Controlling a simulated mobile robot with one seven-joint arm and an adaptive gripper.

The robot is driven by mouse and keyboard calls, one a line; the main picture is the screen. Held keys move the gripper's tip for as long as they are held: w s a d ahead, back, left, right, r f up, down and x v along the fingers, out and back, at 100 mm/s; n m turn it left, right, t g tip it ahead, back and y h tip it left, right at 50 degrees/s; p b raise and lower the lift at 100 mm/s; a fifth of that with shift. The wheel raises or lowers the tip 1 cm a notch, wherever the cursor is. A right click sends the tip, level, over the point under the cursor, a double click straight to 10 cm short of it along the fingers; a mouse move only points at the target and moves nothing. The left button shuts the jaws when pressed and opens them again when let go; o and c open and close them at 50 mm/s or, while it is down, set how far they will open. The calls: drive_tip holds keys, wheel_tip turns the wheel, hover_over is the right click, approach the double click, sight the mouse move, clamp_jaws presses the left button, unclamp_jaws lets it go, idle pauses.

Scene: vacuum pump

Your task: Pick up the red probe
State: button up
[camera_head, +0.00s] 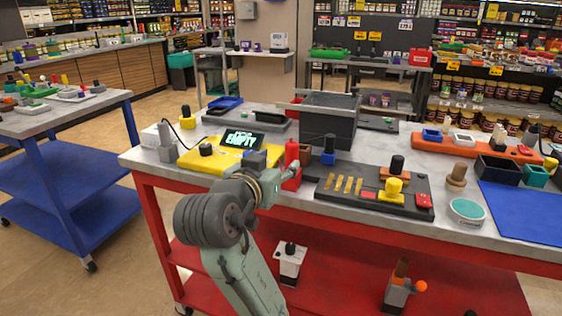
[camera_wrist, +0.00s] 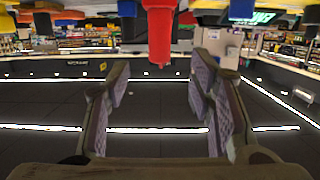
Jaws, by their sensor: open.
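The red probe (camera_head: 291,153) appears as an upright red piece with a narrow top, at the front edge of the red-framed workbench. My gripper (camera_head: 277,182) is just in front of its lower part and hides some of it. In the wrist view, which looks upside down, the red probe (camera_wrist: 160,30) hangs from the top edge with its narrow tip downward. It lies ahead of the gap between my two open fingers (camera_wrist: 158,78). Nothing is between the fingers, and no contact shows. The probe's base is cut off in the wrist view.
A yellow unit with a lit display (camera_head: 240,140) is left of the probe. A small blue block (camera_head: 328,157) and a dark open bin (camera_head: 327,118) are close on its right and behind. A dark panel with yellow parts (camera_head: 345,184) lies farther right.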

sight(289, 156)
drive_tip(key=p+x, duration=0.1)
drive_tip(key=x, duration=0.4)
drive_tip(key=shift+w+f, duration=0.1)
drive_tip(key=shift+w, duration=0.05)
drive_tip(key=x, duration=0.1)
drive_tip(key=p+x, duration=0.1)
drive_tip(key=x, duration=0.3)
drive_tip(key=shift+d+f+p, duration=0.15)
drive_tip(key=shift+f+p, duration=0.1)
drive_tip(key=shift+p, duration=0.05)
clamp_jaws()
